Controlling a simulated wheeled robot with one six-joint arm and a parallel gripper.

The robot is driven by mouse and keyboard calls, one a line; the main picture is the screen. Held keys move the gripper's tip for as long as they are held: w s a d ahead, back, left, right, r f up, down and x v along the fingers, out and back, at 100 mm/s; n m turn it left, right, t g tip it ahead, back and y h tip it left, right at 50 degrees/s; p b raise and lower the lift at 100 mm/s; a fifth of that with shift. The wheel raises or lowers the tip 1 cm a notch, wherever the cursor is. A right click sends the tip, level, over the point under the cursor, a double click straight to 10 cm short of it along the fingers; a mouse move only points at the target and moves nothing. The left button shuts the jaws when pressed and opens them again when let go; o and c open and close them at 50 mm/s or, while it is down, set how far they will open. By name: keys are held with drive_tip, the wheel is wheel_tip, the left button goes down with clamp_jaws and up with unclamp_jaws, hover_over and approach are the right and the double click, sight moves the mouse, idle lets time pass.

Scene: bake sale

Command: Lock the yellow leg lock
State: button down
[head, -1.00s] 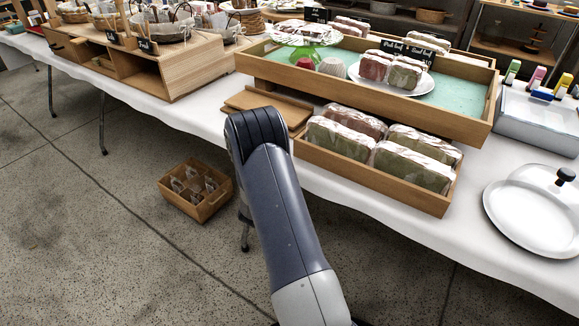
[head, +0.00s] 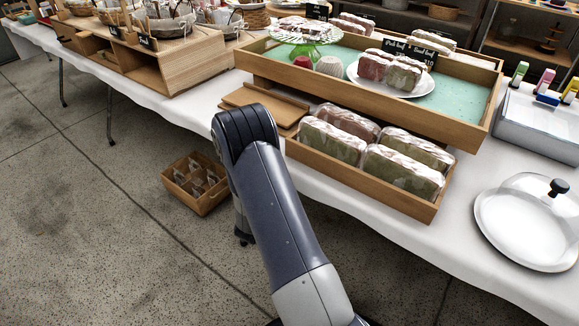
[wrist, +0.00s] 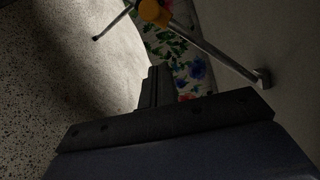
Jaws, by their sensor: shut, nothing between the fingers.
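The yellow leg lock (wrist: 154,12) shows at the top of the wrist view, cut by the frame's upper edge, where two metal leg bars meet. One bar (wrist: 215,52) runs down right to a dark end piece, and a shorter one (wrist: 112,24) runs down left. My gripper (wrist: 152,72) is shut and empty, below the lock in the wrist view, with a clear gap in the picture between its tips and the lock. In the head view my arm hides the gripper, and the lock cannot be made out.
The white-clothed table (head: 350,205) carries wooden trays of wrapped loaves (head: 410,170) and a cake dome (head: 528,215). A wooden box (head: 197,207) stands on the floor left of my arm. Floral fabric (wrist: 190,70) lies behind the fingers in the wrist view. Open floor (head: 90,240) lies at left.

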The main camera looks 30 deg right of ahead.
drive_tip(key=v, duration=0.4)
idle(0.5)
